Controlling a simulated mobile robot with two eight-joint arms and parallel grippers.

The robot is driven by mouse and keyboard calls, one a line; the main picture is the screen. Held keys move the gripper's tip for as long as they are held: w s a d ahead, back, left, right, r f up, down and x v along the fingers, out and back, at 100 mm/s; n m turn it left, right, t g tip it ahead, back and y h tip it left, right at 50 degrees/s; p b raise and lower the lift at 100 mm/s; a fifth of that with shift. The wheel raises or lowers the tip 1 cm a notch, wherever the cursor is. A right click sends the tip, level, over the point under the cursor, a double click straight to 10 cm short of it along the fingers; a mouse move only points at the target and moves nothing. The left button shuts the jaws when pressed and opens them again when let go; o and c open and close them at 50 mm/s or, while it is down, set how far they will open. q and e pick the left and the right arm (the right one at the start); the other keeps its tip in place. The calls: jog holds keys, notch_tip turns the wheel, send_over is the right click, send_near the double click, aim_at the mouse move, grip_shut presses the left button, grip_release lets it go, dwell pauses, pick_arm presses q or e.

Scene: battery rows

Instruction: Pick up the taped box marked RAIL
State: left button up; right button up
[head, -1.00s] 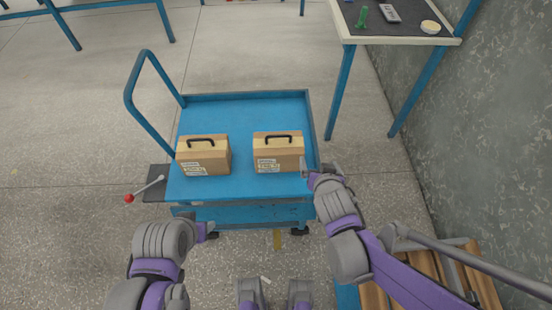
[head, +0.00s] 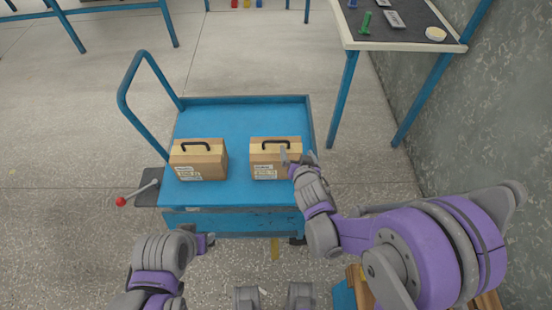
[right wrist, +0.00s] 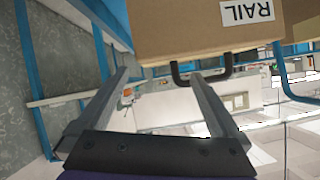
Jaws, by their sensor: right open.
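The box marked RAIL (right wrist: 195,30) shows large and upside down in the right wrist view, with its white label and black handle (right wrist: 203,76). It appears to be the right-hand cardboard box (head: 268,158) on the blue cart in the head view, where its label is too small to read. My right gripper (head: 299,158) is open and empty at the right end of that box, near the handle's height; in the right wrist view its fingers (right wrist: 160,78) point toward the handle, which is not clearly between them. My left gripper (head: 207,243) is low in front of the cart, its jaws unclear.
A similar box (head: 196,165) stands on the cart (head: 240,120) to the left, with a gap between them. The cart has a blue push handle and a red-knobbed lever (head: 122,201) at left. A table (head: 400,42) with small items stands behind right, by a grey wall.

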aim_at(294, 146)
jog(key=shift+x, duration=1.5)
jog(key=shift+s, duration=0.1)
grip_shut()
